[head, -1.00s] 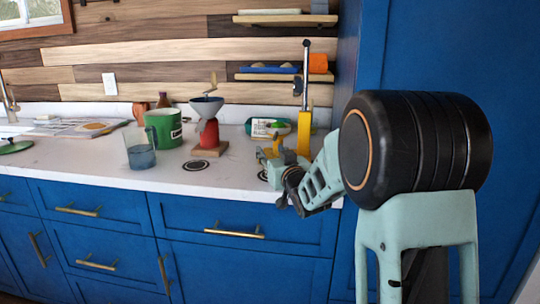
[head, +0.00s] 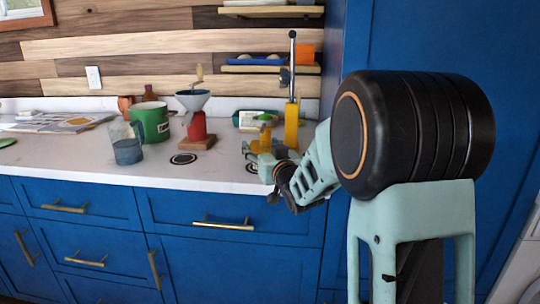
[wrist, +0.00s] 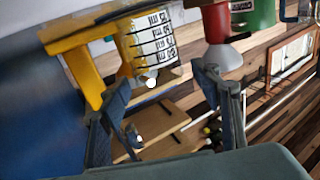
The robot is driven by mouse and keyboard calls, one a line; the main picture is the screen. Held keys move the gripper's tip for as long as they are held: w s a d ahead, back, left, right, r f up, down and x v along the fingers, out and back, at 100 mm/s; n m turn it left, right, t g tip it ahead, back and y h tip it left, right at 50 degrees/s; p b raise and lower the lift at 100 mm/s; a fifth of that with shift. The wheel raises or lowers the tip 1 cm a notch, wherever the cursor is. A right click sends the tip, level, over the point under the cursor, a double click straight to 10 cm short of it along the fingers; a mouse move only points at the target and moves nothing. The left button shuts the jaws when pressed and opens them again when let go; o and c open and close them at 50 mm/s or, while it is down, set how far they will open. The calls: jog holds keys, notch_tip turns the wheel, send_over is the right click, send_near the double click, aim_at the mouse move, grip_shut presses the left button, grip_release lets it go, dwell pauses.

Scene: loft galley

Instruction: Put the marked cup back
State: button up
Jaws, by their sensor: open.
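A yellow cylinder-like piece with a white band of dark scale lines and figures (wrist: 150,42) shows in the wrist view; it looks like the marked cup, though part is hidden. In the head view, yellow (head: 262,136) shows just above my gripper (head: 257,152), partly covered by it. In the wrist view my gripper (wrist: 168,100) has its fingers wide apart, with nothing clearly held between them. The marked piece lies beyond the fingertips, toward the left finger. A dark ring (head: 252,167) is on the counter below my gripper, and another ring (head: 183,158) lies to its left.
A yellow lever press (head: 291,124) stands behind my gripper. The tall blue cabinet (head: 420,40) bounds the right side.

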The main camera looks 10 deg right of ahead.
jog(key=s+d, duration=0.1)
jog(key=s, duration=0.9)
jog(key=shift+d+p, duration=0.2)
jog(key=shift+p, duration=0.1)
jog(key=shift+w, duration=0.1)
